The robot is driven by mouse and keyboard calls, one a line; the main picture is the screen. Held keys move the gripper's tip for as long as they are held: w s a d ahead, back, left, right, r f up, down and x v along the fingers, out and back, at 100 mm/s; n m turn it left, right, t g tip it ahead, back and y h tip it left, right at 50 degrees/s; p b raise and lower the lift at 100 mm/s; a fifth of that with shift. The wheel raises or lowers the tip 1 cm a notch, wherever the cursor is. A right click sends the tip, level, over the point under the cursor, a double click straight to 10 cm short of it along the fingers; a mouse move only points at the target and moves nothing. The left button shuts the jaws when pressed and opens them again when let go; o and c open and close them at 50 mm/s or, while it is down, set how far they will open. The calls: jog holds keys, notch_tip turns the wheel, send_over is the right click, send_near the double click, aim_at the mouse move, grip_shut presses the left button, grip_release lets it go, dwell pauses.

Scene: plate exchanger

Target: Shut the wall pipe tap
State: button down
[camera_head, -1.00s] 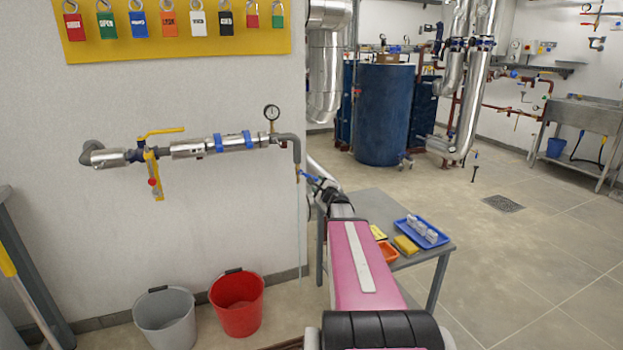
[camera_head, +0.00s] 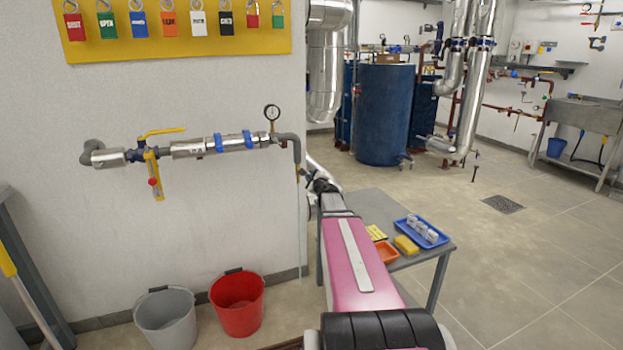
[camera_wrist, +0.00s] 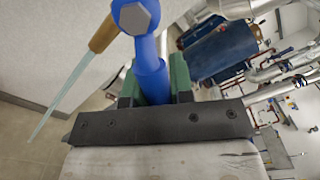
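The grey wall pipe (camera_head: 296,152) bends down at its right end, where the tap's small brass spout shows in the wrist view (camera_wrist: 104,34). A thin pale stream (camera_wrist: 62,93) runs down from the spout. The tap's blue lever (camera_wrist: 151,72), with a hexagonal nut at its head, points toward my wrist. My gripper (camera_wrist: 154,78) has its two green fingers on either side of the lever, close against it, and appears shut on it. In the head view my gripper (camera_head: 313,183) is at the pipe's end and hides the lever.
A red bucket (camera_head: 238,303) and a grey bucket (camera_head: 166,320) stand by the wall below. A grey table (camera_head: 375,207) with a blue tray (camera_head: 437,240) and a yellow sponge stands right of my arm. A yellow-handled valve (camera_head: 152,170) sits on the pipe further left.

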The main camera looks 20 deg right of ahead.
jog(key=shift+r, duration=0.1)
jog(key=shift+d+r+n, duration=0.15)
jog(key=shift+r+n, duration=0.35)
jog(key=shift+n, duration=0.55)
jog(key=shift+d+r+n, duration=0.15)
jog(key=shift+r+n, duration=0.4)
jog(key=shift+n, duration=0.55)
jog(key=shift+d+r+n, duration=0.15)
jog(key=shift+r+n, duration=0.35)
jog(key=shift+n, duration=0.55)
jog(key=c, duration=1)
grip_release()
jog(key=s, duration=1.1)
jog(key=shift+d, duration=0.2)
